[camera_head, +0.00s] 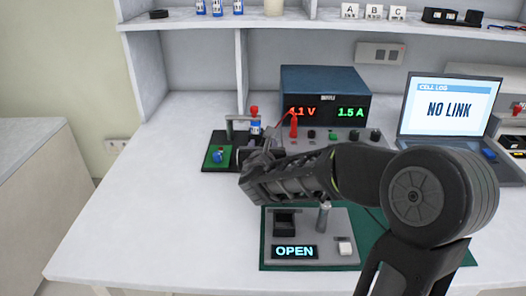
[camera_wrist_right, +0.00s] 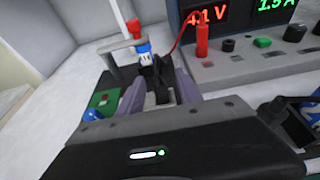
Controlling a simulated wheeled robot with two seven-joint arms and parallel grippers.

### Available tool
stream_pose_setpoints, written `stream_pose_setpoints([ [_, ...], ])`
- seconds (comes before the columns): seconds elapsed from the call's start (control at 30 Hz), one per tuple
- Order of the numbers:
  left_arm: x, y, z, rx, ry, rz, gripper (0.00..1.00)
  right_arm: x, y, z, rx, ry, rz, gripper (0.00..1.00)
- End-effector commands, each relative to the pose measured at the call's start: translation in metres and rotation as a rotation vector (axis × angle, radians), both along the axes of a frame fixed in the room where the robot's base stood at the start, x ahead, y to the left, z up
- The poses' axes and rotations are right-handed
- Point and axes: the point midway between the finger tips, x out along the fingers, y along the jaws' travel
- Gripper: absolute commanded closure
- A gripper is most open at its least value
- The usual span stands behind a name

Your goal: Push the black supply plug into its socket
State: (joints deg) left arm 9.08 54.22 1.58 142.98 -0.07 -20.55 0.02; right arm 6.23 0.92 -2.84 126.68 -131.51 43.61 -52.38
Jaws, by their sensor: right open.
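The power supply (camera_head: 325,92) stands at the back of the bench, its readouts lit. A red plug (camera_head: 293,126) with a red lead sits in its front, also seen in the right wrist view (camera_wrist_right: 202,42). A round black fitting (camera_wrist_right: 228,45), possibly the black socket, is right of it. My right gripper (camera_head: 248,178) is open beside the cell rig (camera_head: 222,164). In the right wrist view a black piece (camera_wrist_right: 160,75) shows between its spread fingers; I cannot tell whether it is the black plug or part of the rig. My left gripper is not in view.
A control panel (camera_head: 305,222) with an OPEN display, a lever and a white button lies in front on a green mat (camera_head: 378,232). A laptop (camera_head: 450,110) reading NO LINK stands at right. A blue-and-red cell (camera_head: 254,124) stands at the rig. The bench's left side is clear.

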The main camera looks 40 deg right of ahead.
Motion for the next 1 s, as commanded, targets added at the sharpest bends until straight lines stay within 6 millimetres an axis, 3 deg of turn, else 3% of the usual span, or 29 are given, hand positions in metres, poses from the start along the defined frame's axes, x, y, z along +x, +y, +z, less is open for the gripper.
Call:
stream_pose_setpoints([
  [0.23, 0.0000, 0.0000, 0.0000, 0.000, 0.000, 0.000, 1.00, -0.0001, 0.0002, 0.0001, 0.000, 0.000, 0.000, 0.59],
  [0.73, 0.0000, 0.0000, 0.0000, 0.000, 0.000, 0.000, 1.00, -0.0001, 0.0002, 0.0000, 0.000, 0.000, 0.000, 1.00],
  [1.0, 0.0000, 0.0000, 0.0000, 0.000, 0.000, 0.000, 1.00, -0.0001, 0.0002, 0.0000, 0.000, 0.000, 0.000, 1.00],
])
